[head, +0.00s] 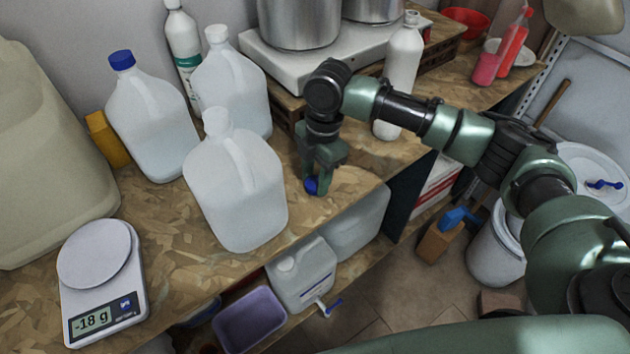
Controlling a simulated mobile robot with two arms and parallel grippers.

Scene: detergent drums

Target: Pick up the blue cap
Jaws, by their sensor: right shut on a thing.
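The blue cap (311,185) is between the fingertips of my right gripper (316,182), low over the wooden bench near its front edge. The right gripper points down and is shut on the cap, which is partly hidden by the fingers. I cannot tell whether the cap still touches the bench. Another blue cap (121,60) sits on the neck of a translucent jug (150,120) at the left. My left gripper is not in view.
A scale (101,270) reading -18 g is at the front left. A white bottle (401,70) stands behind my right arm. Below are a canister (302,275) and a purple tub (250,320).

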